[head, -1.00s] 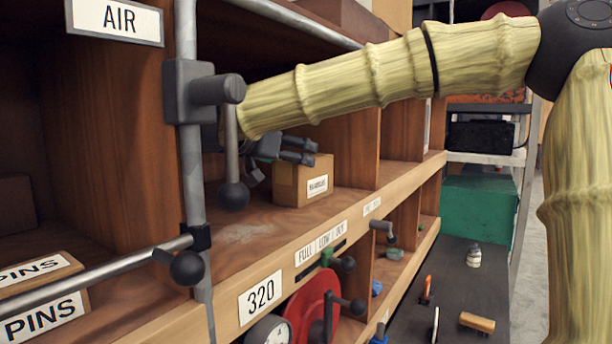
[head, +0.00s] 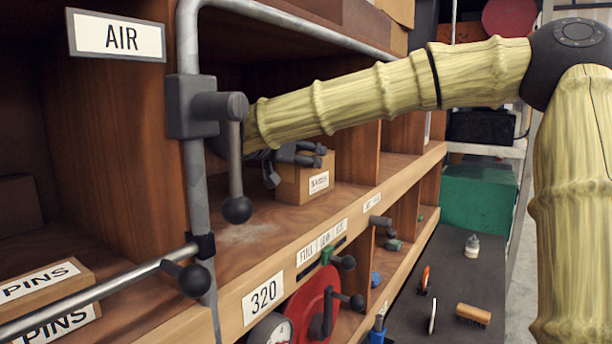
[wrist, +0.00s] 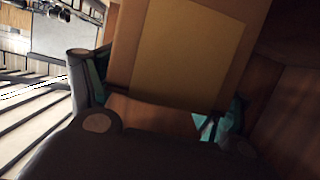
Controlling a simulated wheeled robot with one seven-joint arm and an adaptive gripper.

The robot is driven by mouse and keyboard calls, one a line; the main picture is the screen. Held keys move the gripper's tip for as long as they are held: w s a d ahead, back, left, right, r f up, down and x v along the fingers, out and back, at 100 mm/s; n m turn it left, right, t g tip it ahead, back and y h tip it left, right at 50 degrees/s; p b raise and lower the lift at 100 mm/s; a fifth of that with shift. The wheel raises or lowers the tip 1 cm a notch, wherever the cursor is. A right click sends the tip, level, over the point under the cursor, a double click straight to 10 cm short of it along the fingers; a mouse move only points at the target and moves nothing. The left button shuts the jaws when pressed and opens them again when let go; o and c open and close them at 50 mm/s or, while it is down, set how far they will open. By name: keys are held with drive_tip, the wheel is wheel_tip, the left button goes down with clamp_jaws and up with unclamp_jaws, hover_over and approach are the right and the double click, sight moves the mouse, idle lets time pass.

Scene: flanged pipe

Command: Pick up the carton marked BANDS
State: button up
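A small brown carton (head: 296,187) with a white label stands on the upper shelf, behind the grey frame post. Its label is too small to read. My gripper (head: 319,155) is at the carton's top, with its dark fingers overlapping the upper part in the head view. In the wrist view the carton (wrist: 185,50), with a paler tan panel, fills the space ahead of my gripper (wrist: 160,110). One finger shows on each side of it, apart from each other. I cannot tell whether the fingers touch it.
A grey pipe frame with a lever (head: 235,170) stands close in front of the shelf. Cartons marked PINS (head: 45,280) lie at the lower left. Wooden dividers (head: 360,150) bound the carton's bay. A dark bench (head: 460,285) holds a brush (head: 473,315) and a bottle (head: 472,246).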

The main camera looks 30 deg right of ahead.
drive_tip(key=c, duration=0.8)
drive_tip(key=shift+c, duration=0.3)
